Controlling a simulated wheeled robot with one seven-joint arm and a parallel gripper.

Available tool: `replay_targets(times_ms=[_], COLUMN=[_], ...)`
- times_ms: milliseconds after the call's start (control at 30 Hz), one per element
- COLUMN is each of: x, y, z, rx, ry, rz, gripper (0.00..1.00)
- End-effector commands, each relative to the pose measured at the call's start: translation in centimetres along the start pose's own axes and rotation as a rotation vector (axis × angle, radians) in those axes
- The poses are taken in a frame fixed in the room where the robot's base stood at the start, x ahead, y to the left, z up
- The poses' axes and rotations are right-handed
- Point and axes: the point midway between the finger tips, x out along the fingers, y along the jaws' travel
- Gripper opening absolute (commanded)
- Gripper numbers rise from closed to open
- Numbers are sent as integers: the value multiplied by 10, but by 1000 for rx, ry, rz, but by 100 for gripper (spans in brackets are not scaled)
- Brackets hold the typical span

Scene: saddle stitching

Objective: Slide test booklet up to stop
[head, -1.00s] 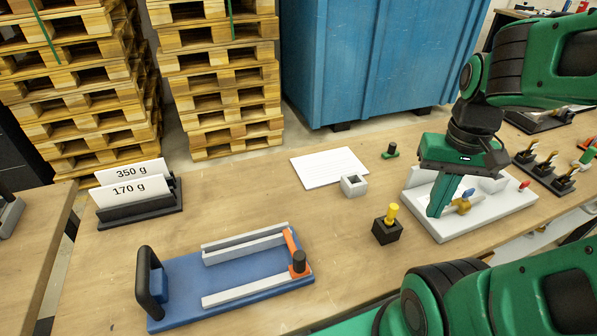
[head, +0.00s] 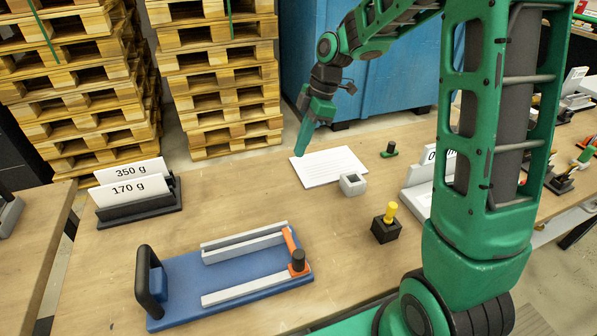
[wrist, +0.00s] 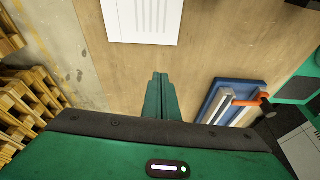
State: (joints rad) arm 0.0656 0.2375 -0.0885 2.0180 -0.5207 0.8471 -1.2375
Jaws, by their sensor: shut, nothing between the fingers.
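A flat white lined booklet or pad (head: 329,166) lies on the table's far side; it also shows at the top of the wrist view (wrist: 141,18). I cannot tell whether it is the test booklet. My gripper (head: 300,155) points down by its far left corner, fingers shut and empty. In the wrist view the closed fingers (wrist: 160,78) stand apart from the pad; I cannot tell their height above the table. A white fixture (head: 417,180) on the right is partly hidden by my arm. I cannot tell which part is the stop.
A blue jig (head: 180,292) with grey rails and an orange lever stands at front. A grey square cup (head: 353,184) and a black block with yellow knob (head: 386,229) stand near the pad. A card holder (head: 140,208) is at left; pallets (head: 220,90) stand behind. The table centre is clear.

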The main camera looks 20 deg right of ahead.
Motion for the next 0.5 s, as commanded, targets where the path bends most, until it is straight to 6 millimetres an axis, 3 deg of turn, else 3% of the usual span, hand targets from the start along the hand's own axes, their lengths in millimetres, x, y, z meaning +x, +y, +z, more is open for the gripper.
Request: replay_targets(times_ms=[267, 500], x=[22, 62], y=[8, 7], z=[-10, -10], rx=[-91, -88], ry=[23, 21], rz=[-11, -12], gripper=[0, 0])
